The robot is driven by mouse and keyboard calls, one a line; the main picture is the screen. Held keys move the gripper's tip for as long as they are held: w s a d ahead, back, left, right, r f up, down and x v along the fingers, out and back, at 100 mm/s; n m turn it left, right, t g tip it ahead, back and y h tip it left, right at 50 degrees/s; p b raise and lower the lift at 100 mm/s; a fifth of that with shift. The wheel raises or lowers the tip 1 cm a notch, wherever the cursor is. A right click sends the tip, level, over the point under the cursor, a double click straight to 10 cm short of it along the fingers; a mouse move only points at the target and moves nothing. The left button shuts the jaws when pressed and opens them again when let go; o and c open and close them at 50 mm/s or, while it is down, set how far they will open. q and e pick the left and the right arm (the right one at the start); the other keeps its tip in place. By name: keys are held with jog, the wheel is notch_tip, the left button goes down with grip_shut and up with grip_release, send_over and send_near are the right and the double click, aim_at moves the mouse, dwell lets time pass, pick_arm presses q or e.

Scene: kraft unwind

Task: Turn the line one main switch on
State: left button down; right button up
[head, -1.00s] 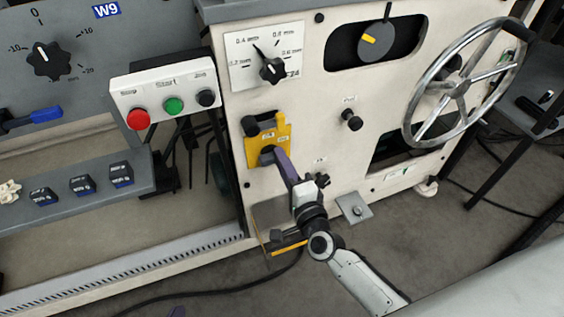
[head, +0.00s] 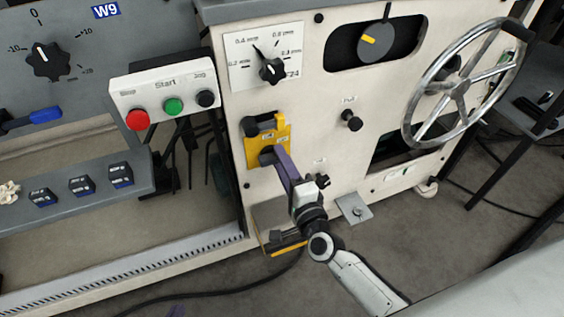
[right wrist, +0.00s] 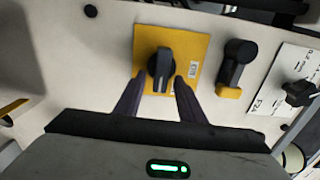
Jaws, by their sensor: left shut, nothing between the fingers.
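The main switch is a black rotary handle (right wrist: 161,70) on a yellow plate (right wrist: 195,42) fixed to the cream machine panel. The plate shows in the head view (head: 283,133), where my right gripper (head: 268,158) hides much of the handle. In the right wrist view my right gripper (right wrist: 159,80) has its purple fingers apart, one on each side of the handle, with small gaps visible. The handle stands upright in that view.
A black lever with a yellow end (right wrist: 232,66) sits beside the plate. A dial (head: 272,70) is above it. A button box (head: 165,88) with red, green and black buttons is at left. A black knob (head: 350,120) and a handwheel (head: 462,87) are at right.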

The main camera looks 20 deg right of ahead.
pick_arm(q)
jog(key=shift+s+a+r+p, duration=0.25)
jog(key=shift+a+r+p, duration=0.05)
jog(key=shift+p, duration=0.4)
pick_arm(e)
jog(key=s, duration=1)
jog(key=shift+s+d, duration=0.15)
jog(key=shift+s, duration=0.05)
pick_arm(q)
jog(key=shift+w+r, duration=0.15)
jog(key=shift+w, duration=0.05)
